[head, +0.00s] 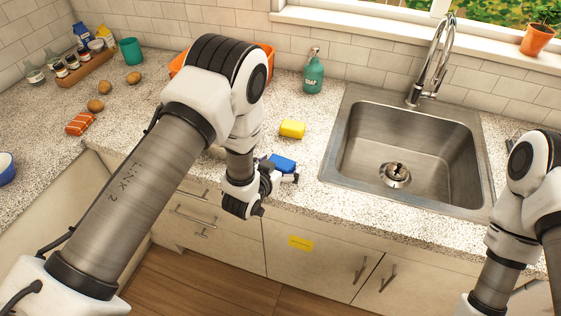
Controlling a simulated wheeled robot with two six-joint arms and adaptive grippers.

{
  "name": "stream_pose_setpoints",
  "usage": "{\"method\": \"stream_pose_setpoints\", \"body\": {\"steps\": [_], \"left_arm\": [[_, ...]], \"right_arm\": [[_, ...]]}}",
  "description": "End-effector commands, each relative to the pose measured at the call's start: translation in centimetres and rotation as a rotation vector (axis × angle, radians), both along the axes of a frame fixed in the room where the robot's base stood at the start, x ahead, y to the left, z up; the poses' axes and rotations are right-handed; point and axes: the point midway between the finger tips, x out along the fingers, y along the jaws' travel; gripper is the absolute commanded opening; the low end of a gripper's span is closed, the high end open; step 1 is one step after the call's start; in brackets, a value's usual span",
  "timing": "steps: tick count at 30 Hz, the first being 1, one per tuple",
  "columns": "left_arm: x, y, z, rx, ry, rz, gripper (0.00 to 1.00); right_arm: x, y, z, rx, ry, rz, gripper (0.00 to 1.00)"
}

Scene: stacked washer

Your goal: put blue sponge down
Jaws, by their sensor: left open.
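The blue sponge (283,162) shows near the front edge of the counter, left of the sink. My left gripper (282,175) is right at it, with the jaws open and part of the gripper in front of the sponge. Its lower side is hidden, so I cannot tell whether the fingers touch it. My right arm comes in at the right edge, but its gripper is not visible.
A yellow sponge (292,129) and a green soap bottle (313,72) stand behind the blue sponge. The sink (405,150) is to the right. An orange container (178,64) is partly hidden behind my left arm. The speckled counter (312,150) has free room beside the sponges.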

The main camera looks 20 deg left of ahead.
Motion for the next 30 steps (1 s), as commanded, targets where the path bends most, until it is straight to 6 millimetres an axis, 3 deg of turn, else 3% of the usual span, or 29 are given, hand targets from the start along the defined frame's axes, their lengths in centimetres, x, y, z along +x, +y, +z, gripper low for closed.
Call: {"method": "stream_pose_setpoints", "body": {"steps": [4,6,8,22,30], "left_arm": [[0.0,0.0,-0.1,0.0,0.0,0.0,1.0],[0.0,0.0,-0.1,0.0,0.001,0.0,0.76],[0.0,0.0,-0.1,0.0,0.001,0.0,0.61],[0.0,0.0,0.2,0.0,0.001,0.0,0.56],[0.0,0.0,3.1,0.0,-0.003,0.0,0.56]], "right_arm": [[0.0,0.0,-0.1,0.0,0.001,0.0,0.4],[0.0,0.0,-0.1,0.0,0.001,0.0,0.4],[0.0,0.0,-0.1,0.0,0.001,0.0,0.4],[0.0,0.0,-0.3,0.0,0.0,0.0,0.4],[0.0,0.0,-1.7,0.0,0.0,0.0,0.4]]}}
